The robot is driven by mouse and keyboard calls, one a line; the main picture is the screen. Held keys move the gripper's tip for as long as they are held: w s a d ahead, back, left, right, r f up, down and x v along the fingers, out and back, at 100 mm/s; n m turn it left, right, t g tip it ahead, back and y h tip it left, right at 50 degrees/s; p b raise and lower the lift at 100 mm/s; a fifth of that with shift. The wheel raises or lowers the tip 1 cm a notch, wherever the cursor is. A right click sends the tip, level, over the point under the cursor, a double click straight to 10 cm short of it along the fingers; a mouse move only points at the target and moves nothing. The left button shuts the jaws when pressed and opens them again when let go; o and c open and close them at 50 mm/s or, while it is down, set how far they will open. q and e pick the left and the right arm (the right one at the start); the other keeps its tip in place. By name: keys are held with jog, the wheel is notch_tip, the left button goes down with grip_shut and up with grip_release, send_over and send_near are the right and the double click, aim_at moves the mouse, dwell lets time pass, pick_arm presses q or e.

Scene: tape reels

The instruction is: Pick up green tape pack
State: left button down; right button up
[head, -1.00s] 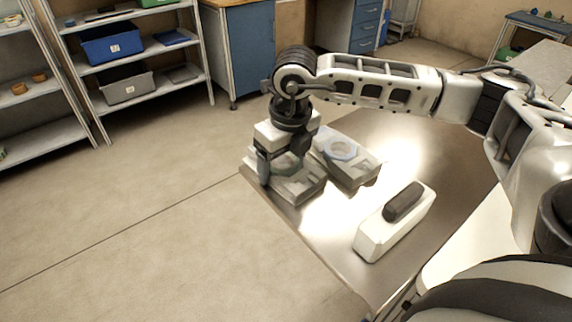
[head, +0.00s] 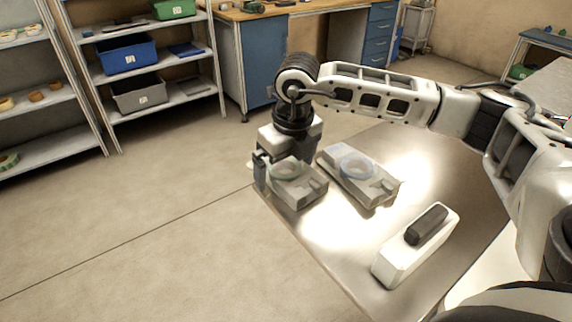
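The green tape pack (head: 300,190) is a grey, blocky tray with a pale green ring on top, at the far left corner of the metal table. My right gripper (head: 284,168) points down over it. One dark finger is at the pack's left side; the other is mostly hidden. The gripper appears shut on the pack. Whether the pack is clear of the tabletop is hard to tell. A similar grey pack with a pale blue ring (head: 357,166) lies just to its right, with a gap between them. My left gripper is out of view.
A white block with a dark top piece (head: 392,264) lies on the metal table (head: 325,237) nearer me. Shelves with a blue bin (head: 125,54) and a grey bin (head: 140,92) stand behind, beside a blue cabinet (head: 245,65). The floor left of the table is clear.

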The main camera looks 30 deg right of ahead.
aim_at(294, 173)
notch_tip(294, 173, up, 16)
jog(key=s+b, duration=0.1)
jog(key=s, duration=0.1)
jog(key=shift+s+d, duration=0.15)
jog(key=shift+s, duration=0.05)
jog(key=shift+f, duration=0.15)
